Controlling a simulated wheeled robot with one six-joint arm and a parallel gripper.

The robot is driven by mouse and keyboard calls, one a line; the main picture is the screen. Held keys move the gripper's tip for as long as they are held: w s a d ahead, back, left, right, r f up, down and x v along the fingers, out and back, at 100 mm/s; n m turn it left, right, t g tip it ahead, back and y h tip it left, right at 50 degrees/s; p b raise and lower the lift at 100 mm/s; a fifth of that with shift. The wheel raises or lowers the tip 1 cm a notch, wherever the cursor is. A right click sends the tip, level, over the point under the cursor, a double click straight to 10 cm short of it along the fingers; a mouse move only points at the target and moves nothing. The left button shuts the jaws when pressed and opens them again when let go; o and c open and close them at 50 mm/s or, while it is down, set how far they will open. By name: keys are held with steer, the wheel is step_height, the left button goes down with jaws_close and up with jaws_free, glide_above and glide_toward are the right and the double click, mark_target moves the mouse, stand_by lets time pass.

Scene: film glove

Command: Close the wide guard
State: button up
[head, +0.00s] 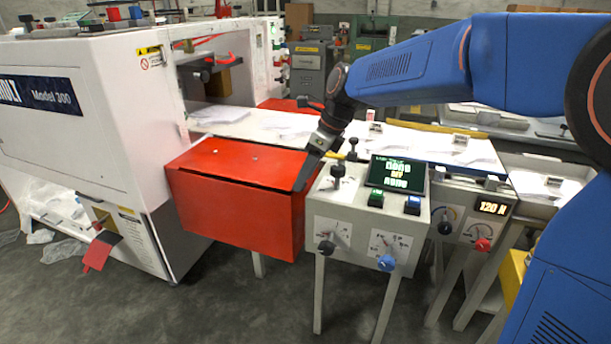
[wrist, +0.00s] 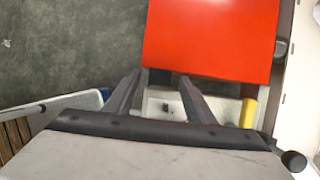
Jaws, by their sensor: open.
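A wide red guard (head: 235,195) juts out from the front of the white machine, beside the control box. It has a flat top and a tall front face, with a dark gap along the edge between them. I cannot tell how far open it stands. The guard's flat red surface (wrist: 210,40) fills the upper middle of the wrist view. My gripper (head: 308,172) points down over the guard's right end, close to the control box. In the wrist view my gripper (wrist: 160,85) has its two fingers apart with nothing held, near the guard's edge; contact is not clear.
The grey control box (head: 365,220) with knobs, buttons and a screen stands right of the guard. A white table (head: 265,125) with papers runs behind it. A small red flap (head: 101,252) hangs on the machine's lower front. The floor (head: 200,310) in front is mostly clear.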

steer(key=shift+a+f, duration=0.1)
steer(key=shift+f, duration=0.1)
jaws_close()
steer(key=shift+s+f+t+h, duration=0.15)
steer(key=shift+f+t, duration=0.05)
steer(key=shift+f, duration=0.3)
steer(key=shift+s+f+t+h, duration=0.1)
steer(key=shift+f+t+h, duration=0.1)
steer(key=shift+f, duration=0.3)
jaws_free()
steer(key=shift+w+f, duration=0.1)
steer(key=v, duration=1.7)
steer(key=shift+d+r, duration=0.2)
